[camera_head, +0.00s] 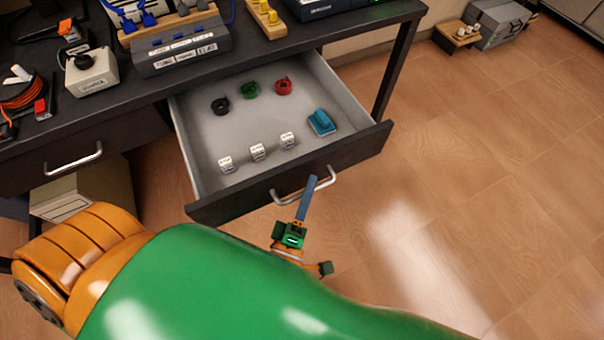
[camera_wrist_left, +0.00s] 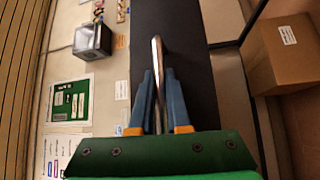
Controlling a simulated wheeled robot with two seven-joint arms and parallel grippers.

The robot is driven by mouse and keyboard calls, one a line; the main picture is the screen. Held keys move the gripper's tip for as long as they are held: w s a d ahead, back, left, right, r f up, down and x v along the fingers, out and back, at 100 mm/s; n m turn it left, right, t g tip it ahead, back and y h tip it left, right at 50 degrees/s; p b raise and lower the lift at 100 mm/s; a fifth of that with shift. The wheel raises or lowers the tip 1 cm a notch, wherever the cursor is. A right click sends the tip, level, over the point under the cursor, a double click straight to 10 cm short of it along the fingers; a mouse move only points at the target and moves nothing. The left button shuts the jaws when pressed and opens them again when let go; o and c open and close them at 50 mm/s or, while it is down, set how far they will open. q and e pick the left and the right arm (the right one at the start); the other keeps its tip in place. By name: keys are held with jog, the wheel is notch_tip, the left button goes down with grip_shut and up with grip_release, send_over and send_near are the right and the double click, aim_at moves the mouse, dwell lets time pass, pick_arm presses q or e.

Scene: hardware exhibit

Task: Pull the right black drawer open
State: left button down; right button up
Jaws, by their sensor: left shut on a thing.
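The right black drawer (camera_head: 240,206) is pulled out from under the dark desk, with its grey interior showing. Inside lie black (camera_head: 220,105), green (camera_head: 250,90) and red (camera_head: 283,86) rolls, a teal object (camera_head: 321,122) and three small white labelled items (camera_head: 257,152). My left gripper (camera_head: 308,186) is at the drawer's metal handle (camera_head: 329,184). In the left wrist view the blue fingers of my left gripper (camera_wrist_left: 158,105) stand on both sides of the handle bar (camera_wrist_left: 158,62) and are shut on it. My right gripper is not in view.
The left drawer (camera_head: 75,165) is shut. The desk top (camera_head: 262,42) holds a labelled grey box (camera_head: 180,55), a white switch box (camera_head: 91,72) and cables. A cardboard box (camera_head: 85,190) stands under the desk.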

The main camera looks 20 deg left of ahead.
pick_arm(q)
jog(key=shift+s+d, duration=0.15)
jog(key=shift+d, duration=0.1)
jog(key=c, duration=0.9)
grip_release()
jog(key=s+b, duration=0.1)
jog(key=s, duration=0.6)
jog(key=shift+d+f, duration=0.25)
jog(key=shift+f, duration=0.2)
